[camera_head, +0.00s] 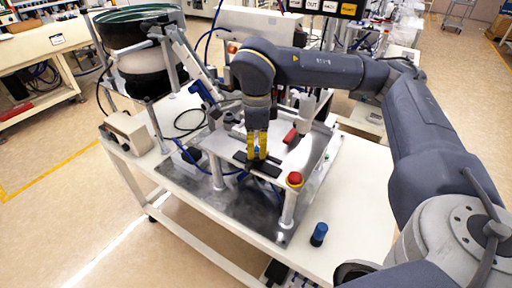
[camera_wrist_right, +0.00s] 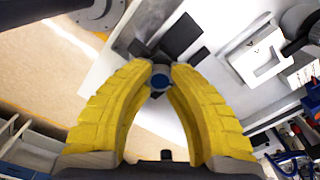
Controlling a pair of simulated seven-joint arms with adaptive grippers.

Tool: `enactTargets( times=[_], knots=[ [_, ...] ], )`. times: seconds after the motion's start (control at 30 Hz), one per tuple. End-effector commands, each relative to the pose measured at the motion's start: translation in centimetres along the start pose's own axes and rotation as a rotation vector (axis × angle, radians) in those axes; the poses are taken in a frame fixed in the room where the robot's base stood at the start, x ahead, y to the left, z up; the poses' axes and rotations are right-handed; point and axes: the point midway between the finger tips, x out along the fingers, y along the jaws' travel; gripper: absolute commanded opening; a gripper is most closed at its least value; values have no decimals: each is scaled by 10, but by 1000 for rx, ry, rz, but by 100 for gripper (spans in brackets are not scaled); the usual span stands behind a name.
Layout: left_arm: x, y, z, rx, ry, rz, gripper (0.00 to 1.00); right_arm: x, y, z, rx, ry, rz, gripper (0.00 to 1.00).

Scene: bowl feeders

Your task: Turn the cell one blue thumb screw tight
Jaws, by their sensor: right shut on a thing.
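My right gripper (camera_head: 257,158) has yellow fingers and points down at the front edge of the raised metal plate of the bowl feeder cell. Its fingertips are closed on a blue thumb screw (camera_head: 257,149), which shows only as a small blue patch between them. In the right wrist view the right gripper (camera_wrist_right: 160,72) has its tips on either side of the round blue head of the thumb screw (camera_wrist_right: 159,81). The lower part of the screw is hidden. Whether it is fully seated cannot be told. My left gripper is not in view.
A red button (camera_head: 294,179) stands on a post at the plate's front right corner. A blue and black cylinder (camera_head: 318,234) stands on the white table (camera_head: 352,205). A bowl feeder (camera_head: 135,30) and a beige control box (camera_head: 130,133) are at the left. The table's right side is mostly clear.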

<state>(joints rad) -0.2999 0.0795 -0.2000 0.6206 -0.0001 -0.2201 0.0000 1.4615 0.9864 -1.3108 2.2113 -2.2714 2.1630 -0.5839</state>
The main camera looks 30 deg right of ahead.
Motion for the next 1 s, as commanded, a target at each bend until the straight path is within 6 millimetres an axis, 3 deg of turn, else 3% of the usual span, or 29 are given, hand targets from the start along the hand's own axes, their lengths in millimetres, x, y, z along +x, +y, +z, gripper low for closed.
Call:
enactTargets(
  times=[0.27, 0.7, 1.0],
  knots=[
    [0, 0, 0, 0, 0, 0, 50, 0, 0, 0, 47, 2, 0, 0],
    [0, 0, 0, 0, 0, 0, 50, 0, 0, 0, 366, 2, -1, 0],
    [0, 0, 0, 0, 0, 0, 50, 0, 0, 0, 390, 2, -1, 0]
  ],
)
